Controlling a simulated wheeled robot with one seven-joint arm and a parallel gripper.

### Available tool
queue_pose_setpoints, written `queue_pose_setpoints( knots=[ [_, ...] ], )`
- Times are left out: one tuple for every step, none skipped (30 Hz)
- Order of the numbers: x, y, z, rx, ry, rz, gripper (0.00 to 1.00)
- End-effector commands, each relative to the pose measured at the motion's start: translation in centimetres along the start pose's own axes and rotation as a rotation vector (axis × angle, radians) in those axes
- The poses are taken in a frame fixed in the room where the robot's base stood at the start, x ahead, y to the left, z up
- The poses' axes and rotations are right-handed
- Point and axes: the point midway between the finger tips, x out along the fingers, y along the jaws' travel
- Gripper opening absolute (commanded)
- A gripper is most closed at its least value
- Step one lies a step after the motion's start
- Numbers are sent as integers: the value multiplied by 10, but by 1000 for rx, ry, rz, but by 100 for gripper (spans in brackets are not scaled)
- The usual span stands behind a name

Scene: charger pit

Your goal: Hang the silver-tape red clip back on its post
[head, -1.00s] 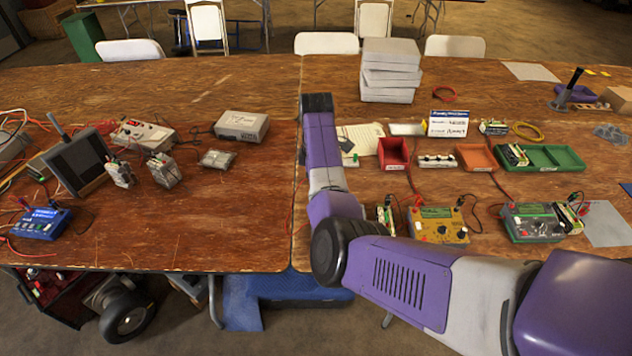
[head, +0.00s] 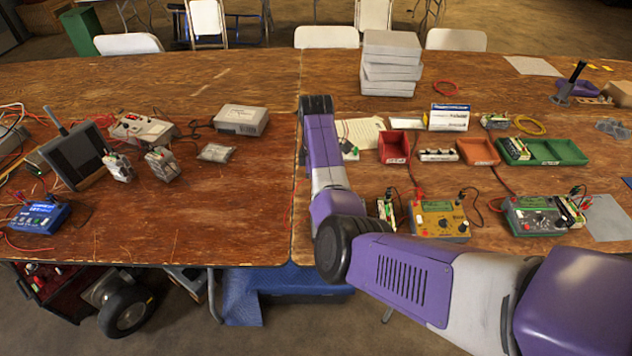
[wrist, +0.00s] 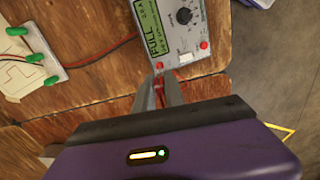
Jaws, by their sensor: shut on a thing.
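In the wrist view my gripper (wrist: 162,80) is shut, its two grey fingers close together at the near edge of a pale charger (wrist: 172,22) with a green screen reading FULL. A small red piece (wrist: 158,66) shows at the fingertips; I take it as the red clip, mostly hidden between the fingers. I cannot make out its silver tape. A red knob-like post (wrist: 203,45) stands on the charger's near right corner. Whether the clip touches a post, I cannot tell.
A white block with green clips (wrist: 38,55) lies left of the charger, with red and black leads. In the head view, a yellow charger (head: 440,218) and a green-grey charger (head: 535,217) stand right. Red bin (head: 393,148) and green tray (head: 560,151) sit behind them.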

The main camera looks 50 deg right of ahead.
Motion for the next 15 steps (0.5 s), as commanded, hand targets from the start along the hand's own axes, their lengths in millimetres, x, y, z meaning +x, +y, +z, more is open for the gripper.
queue_pose_setpoints(
  knots=[
    [5,0,0,0,0,-1,0],
    [6,0,0,0,0,-1,0],
    [9,0,0,0,0,-2,0],
    [10,0,0,0,0,-2,0],
    [12,0,0,0,0,-1,0],
    [14,0,0,0,-1,-1,0],
    [16,0,0,0,-1,-1,0],
    [17,0,0,0,-1,0,0],
    [19,0,1,0,-1,0,0],
    [21,0,1,0,-1,0,0],
    [22,0,1,0,-1,0,0],
    [25,0,1,0,-1,0,0],
    [26,0,1,0,-1,0,0],
    [28,0,1,0,-1,0,0],
    [30,0,1,0,-1,-1,0]
  ],
)
